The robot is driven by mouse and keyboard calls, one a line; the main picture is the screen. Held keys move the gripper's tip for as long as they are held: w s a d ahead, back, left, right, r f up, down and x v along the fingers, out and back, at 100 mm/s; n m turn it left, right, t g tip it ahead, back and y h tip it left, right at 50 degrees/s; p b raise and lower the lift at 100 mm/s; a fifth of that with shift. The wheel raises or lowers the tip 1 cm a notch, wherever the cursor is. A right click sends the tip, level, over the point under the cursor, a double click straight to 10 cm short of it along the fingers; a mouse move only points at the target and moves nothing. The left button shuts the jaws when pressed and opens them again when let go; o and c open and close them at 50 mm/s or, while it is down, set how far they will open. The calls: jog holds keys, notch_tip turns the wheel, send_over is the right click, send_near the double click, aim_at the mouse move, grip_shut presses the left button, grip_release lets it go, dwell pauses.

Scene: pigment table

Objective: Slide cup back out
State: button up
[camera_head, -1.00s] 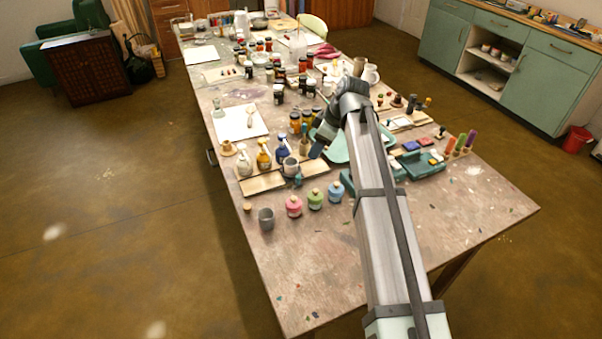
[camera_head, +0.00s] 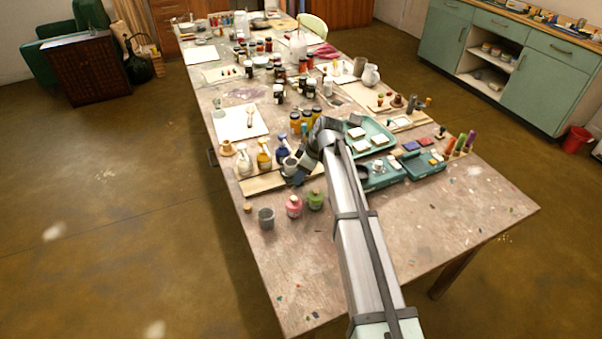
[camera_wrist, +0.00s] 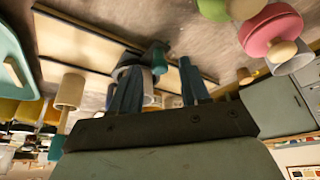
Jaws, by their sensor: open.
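A grey cup (camera_head: 289,165) stands on the wooden board (camera_head: 262,183) among the spray bottles at the table's left edge. My gripper (camera_head: 299,179) is low beside this cup, on its right and near side. In the wrist view my two dark blue fingers (camera_wrist: 160,92) are apart. Light grey cup surface (camera_wrist: 149,98) shows between and behind them, partly hidden, and I cannot tell whether they touch it. A second grey cup (camera_head: 266,219) stands on the bare table nearer the front.
A pink jar (camera_head: 294,206) and a green jar (camera_head: 315,200) stand just in front of the board. Yellow (camera_head: 263,158) and blue (camera_head: 282,150) spray bottles stand close behind the cup. A teal tray (camera_head: 384,130) lies right of my arm. The table's front is clear.

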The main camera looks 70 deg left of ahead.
jog(key=shift+f, duration=0.2)
jog(key=shift+c, duration=0.4)
grip_shut()
